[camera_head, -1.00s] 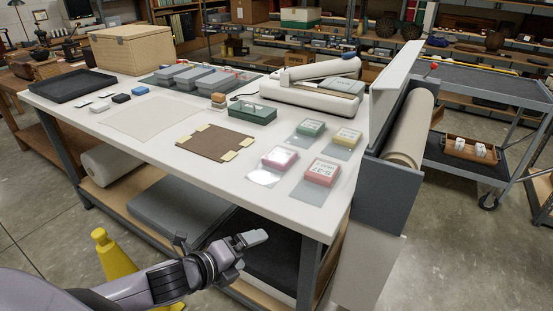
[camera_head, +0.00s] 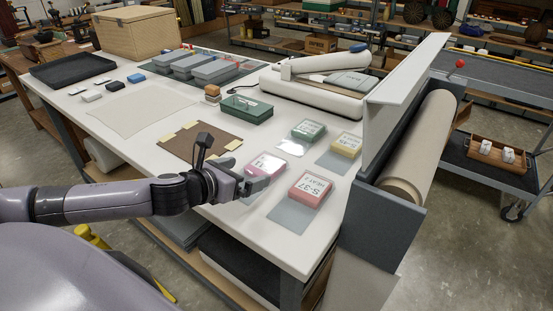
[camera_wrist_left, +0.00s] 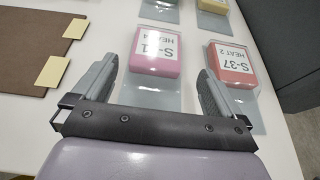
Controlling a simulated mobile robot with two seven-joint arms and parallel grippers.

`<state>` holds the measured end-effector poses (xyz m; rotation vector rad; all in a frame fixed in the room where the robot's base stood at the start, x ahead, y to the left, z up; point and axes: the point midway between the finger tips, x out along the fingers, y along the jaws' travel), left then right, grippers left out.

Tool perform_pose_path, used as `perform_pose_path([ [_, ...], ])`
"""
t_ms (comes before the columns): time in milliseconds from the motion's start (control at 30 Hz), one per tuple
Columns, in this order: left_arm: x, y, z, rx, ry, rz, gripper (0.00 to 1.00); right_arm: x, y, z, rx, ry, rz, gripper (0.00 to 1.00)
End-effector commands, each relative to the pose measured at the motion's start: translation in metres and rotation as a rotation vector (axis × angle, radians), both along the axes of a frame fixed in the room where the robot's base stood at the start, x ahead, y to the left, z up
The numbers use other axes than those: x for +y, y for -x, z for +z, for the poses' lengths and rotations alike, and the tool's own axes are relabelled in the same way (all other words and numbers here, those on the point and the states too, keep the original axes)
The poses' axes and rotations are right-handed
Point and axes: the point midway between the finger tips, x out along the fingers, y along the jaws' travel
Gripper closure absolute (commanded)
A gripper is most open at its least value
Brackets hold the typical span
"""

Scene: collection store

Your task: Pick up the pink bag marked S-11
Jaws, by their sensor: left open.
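The pink bag (camera_head: 266,166) lies near the front edge of the white table, a block-like pack with a white label and a clear flat flap. Its label shows upside down in the left wrist view (camera_wrist_left: 158,50), and reads as S-11, though not sharply. My left gripper (camera_head: 266,180) is open and empty at the front side of the pink bag, partly covering it in the head view. In the left wrist view the bag lies ahead of and between the two spread fingers (camera_wrist_left: 157,82). My right gripper is not in view.
A red bag (camera_head: 310,188) marked S-37 lies close to the right. A green bag (camera_head: 308,131) and a yellow bag (camera_head: 346,145) lie behind. A brown board (camera_head: 200,143) with cream tabs is on the left. A grey upright panel (camera_head: 385,215) with a paper roll borders the table's right end.

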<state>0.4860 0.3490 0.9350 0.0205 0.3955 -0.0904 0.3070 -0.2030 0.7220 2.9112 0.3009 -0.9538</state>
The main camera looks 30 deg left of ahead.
Motion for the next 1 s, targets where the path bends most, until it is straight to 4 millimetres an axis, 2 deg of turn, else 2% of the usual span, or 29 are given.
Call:
perform_pose_path([
  [467, -0.001, -0.027, -0.01, -0.001, 0.005, 0.002, 0.0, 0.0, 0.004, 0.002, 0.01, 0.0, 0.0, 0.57],
  [800, -0.002, -0.061, -0.026, 0.0, 0.005, 0.002, 0.0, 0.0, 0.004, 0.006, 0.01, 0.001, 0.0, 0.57],
  [1000, -0.002, -0.066, -0.029, 0.001, 0.002, 0.0, 0.0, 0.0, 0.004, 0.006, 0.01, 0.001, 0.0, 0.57],
])
